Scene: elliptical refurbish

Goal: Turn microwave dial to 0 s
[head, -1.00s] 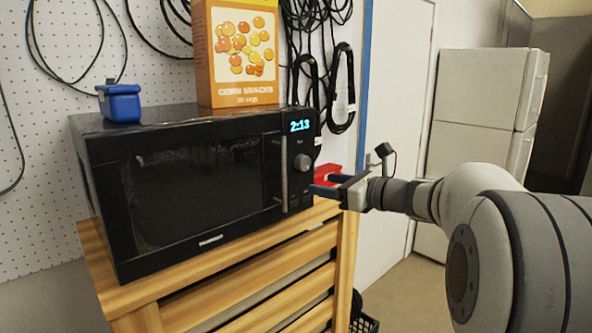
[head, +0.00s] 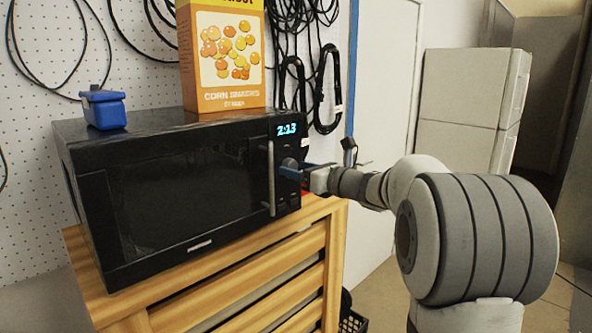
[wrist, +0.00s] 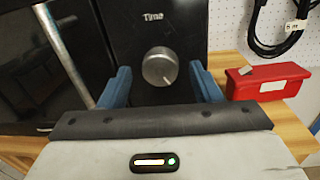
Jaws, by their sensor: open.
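The black microwave (head: 180,190) stands on a slatted wooden stand, its door shut and its display (head: 287,129) reading 2:13. Its round silver dial (wrist: 160,66) sits under the word "Time" in the wrist view, with a pointer mark toward the lower right. In the head view the dial (head: 289,163) is partly covered by my gripper. My gripper (wrist: 165,85) is open, with one blue finger on each side of the dial in the picture. Clear space shows between each finger and the dial. In the head view my gripper (head: 293,171) is at the microwave's control panel.
The vertical door handle (head: 271,178) is just left of the dial. A red box (wrist: 268,82) lies on the wooden stand (head: 335,240) right of the microwave. A snack box (head: 222,60) and a blue container (head: 103,108) stand on top. Black cables hang behind.

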